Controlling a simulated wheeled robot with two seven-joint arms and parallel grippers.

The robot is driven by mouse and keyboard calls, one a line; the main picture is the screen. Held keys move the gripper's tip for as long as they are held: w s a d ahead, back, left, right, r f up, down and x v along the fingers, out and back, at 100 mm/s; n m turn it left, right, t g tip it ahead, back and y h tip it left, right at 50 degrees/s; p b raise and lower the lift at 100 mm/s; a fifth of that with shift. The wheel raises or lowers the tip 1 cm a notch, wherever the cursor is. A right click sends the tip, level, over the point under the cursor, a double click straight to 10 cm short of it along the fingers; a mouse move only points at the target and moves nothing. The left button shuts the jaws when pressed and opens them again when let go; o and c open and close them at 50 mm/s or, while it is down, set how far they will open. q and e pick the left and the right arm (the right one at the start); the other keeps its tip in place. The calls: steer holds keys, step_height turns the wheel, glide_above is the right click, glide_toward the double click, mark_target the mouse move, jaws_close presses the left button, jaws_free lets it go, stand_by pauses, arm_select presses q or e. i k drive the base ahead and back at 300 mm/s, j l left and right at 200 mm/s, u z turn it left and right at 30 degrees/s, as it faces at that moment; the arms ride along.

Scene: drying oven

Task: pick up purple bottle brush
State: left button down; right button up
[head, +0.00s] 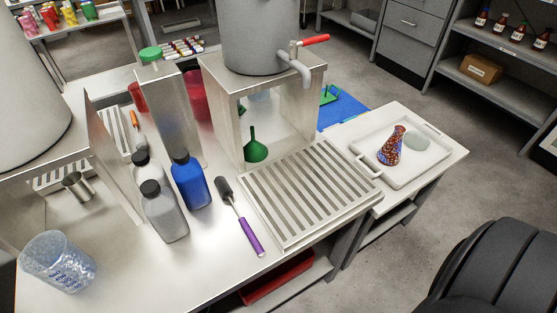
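The bottle brush (249,236) lies on the metal bench in the head view. It has a purple handle toward the front edge and a dark bristle head toward the back left. It lies just left of the slatted drain grate and right of the blue bottle. Nothing covers it. Neither of my grippers can be seen in this view.
A blue bottle (190,182) and grey bottles (163,212) stand left of the brush. The slatted grate (305,193) is at its right. A clear beaker (58,262) stands at the front left. A tray (420,165) holds a flask (391,147). Bare bench lies in front of the bottles.

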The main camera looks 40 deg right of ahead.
mark_target(223, 187)
steer(key=z, duration=0.65)
steer(key=j+u, duration=0.2)
steer(key=u, duration=0.15)
steer(key=j+u, duration=0.2)
steer(key=u, duration=0.15)
steer(key=j+u, duration=0.3)
steer(key=l+z, duration=0.1)
steer(key=z, duration=1.3)
